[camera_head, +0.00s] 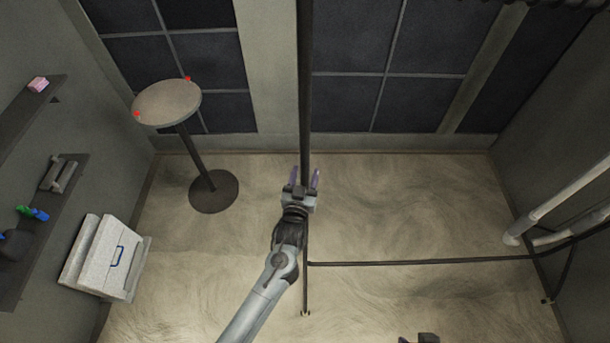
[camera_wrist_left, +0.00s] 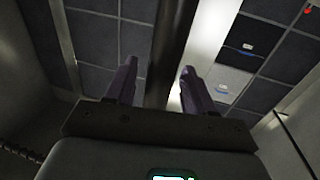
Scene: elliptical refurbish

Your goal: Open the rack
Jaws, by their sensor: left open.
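A dark upright pole (camera_head: 305,80) with a long dark horizontal bar (camera_head: 420,262) stands in the middle of the head view; it may be part of the rack, but I cannot tell. My left gripper (camera_head: 306,176) is open at the pole, its purple fingers on either side of it in the picture. In the left wrist view, the pole (camera_wrist_left: 175,35) shows between the fingers of the gripper (camera_wrist_left: 158,82); whether it is within the jaws or beyond them is unclear. A small dark part at the bottom edge may be my right gripper (camera_head: 424,338), mostly out of frame.
A round table (camera_head: 168,101) with red marks stands at the back left. A white case (camera_head: 112,257) with a blue handle is at the left, near wall shelves (camera_head: 38,235) holding small items. Pale pipes (camera_head: 560,208) run along the right.

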